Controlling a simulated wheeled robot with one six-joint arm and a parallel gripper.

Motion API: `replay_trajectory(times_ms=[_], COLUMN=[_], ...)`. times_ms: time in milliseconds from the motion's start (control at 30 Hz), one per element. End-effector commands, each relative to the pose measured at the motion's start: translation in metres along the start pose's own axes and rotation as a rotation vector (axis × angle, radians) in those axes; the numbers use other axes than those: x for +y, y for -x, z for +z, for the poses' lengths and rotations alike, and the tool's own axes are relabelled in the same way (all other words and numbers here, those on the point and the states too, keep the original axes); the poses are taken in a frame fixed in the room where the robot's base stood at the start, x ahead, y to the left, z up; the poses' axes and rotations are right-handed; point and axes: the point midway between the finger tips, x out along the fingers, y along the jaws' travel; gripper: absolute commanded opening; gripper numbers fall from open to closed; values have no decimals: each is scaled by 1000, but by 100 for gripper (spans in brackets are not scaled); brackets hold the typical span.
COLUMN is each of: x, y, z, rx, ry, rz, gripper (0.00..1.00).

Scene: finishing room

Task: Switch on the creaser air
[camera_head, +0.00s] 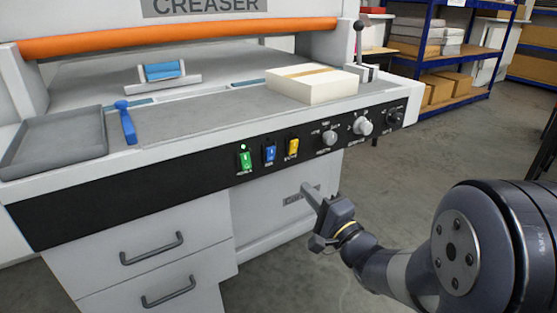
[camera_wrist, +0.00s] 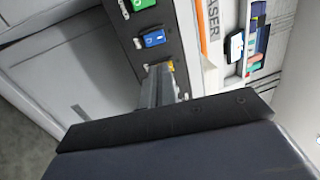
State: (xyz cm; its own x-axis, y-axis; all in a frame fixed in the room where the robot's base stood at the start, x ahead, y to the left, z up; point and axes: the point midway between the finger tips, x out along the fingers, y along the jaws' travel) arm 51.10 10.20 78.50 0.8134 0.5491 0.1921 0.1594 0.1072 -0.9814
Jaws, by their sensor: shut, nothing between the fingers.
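The creaser (camera_head: 185,45) has a black front panel (camera_head: 150,188) with a row of three coloured rocker switches: green (camera_head: 246,160), blue (camera_head: 269,153) and yellow (camera_head: 292,147). Their labels are too small to read, so I cannot tell which is the air. A small green light shows above the green switch. My gripper (camera_head: 307,190) is shut and empty, below the yellow switch in the head view. In the wrist view its fingers (camera_wrist: 160,72) reach towards the yellow switch (camera_wrist: 170,66) and partly cover it; the blue switch (camera_wrist: 152,39) shows clear. Contact cannot be told.
Knobs (camera_head: 329,138) continue the panel row to the right. On the bed are a stack of card (camera_head: 312,83), a blue-handled tool (camera_head: 126,124) and a grey tray (camera_head: 55,140). Drawers (camera_head: 150,250) stand below. Shelves with boxes (camera_head: 440,88) stand behind right; floor between is clear.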

Motion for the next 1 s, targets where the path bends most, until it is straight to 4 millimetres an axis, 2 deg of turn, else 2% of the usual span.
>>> replay_trajectory(times_ms=[600,800,1000], x=[3,2,1], y=[-109,-128,-133], z=[1,0,1], rx=[-1,0,1], ry=[-1,0,0], rz=[0,1,1], gripper=[0,0,0])
